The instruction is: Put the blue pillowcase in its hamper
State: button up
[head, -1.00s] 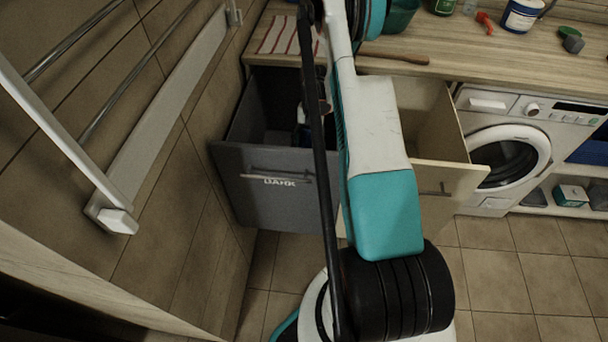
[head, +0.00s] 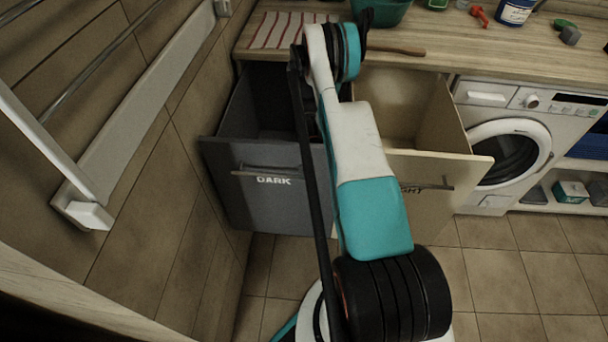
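The dark hamper (head: 265,205), a grey pull-out bin marked DARK, stands open under the counter at the left. The light hamper (head: 435,180), a cream pull-out bin whose label is partly covered by my arm, stands open beside it. The visible part of the light hamper's inside looks empty. The visible part of the dark hamper's inside is in shadow, and its right side is hidden by my arm. I cannot make out a blue pillowcase. My arm reaches up over the front of the two hampers; my gripper is hidden behind it.
A striped cloth (head: 285,32), a green tub (head: 385,10) and a wooden utensil (head: 397,50) lie on the counter (head: 460,60). A washing machine (head: 505,140) stands right of the hampers. A wall rack (head: 130,120) is at the left. The tiled floor at right is clear.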

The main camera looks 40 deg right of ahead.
jog(key=shift+f, duration=0.2)
jog(key=o, duration=1.4)
jog(key=shift+c, duration=0.2)
jog(key=shift+r, duration=0.15)
jog(key=p+v, duration=0.4)
jog(key=v, duration=0.8)
